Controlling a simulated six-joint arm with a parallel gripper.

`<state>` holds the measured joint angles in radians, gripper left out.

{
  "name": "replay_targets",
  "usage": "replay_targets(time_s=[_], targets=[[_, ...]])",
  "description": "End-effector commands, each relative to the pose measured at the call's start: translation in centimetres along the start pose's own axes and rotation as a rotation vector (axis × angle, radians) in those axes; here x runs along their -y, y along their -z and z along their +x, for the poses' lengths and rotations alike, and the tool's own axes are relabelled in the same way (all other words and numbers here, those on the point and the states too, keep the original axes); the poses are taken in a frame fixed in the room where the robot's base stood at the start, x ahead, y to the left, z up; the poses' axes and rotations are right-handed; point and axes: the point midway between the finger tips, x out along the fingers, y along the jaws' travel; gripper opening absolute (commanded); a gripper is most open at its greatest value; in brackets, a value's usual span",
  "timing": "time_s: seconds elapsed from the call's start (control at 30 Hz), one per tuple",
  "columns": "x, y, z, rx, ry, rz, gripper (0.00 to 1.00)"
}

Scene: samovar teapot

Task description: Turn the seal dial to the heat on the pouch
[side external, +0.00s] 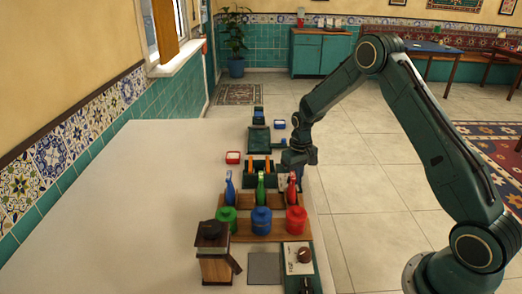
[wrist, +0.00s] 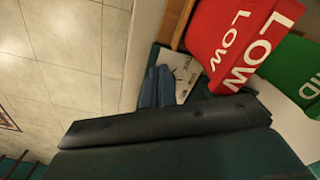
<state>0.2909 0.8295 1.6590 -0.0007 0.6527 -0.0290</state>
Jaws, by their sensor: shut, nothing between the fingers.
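My gripper (side external: 299,172) is low at the right edge of the white table, just behind the red pouch. In the wrist view its fingers (wrist: 156,88) are together and empty. They are over or beside a white panel (wrist: 188,68) with dark marks; whether they touch it I cannot tell. A dial on this panel is not clear, being partly hidden by my fingers. The red pouch (side external: 291,190) reads LOW in the wrist view (wrist: 236,42). The green pouch (side external: 261,188) stands beside it, its label partly cut off. A blue pouch (side external: 229,188) stands at the left.
Green (side external: 227,220), blue (side external: 261,221) and red (side external: 296,220) jars stand in front of the pouches. A brown knob (side external: 304,255) sits on a white card at the front right. A dark holder with orange pieces (side external: 258,168) is behind. The table's left side is clear.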

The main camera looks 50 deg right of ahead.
Motion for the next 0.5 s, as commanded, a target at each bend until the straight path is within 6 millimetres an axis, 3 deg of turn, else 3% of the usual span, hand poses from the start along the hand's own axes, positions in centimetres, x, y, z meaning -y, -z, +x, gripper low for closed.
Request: replay_targets(time_s=[0.5], targets=[[0.99,0.38,-0.11,-0.006,0.0,-0.001,0.0]])
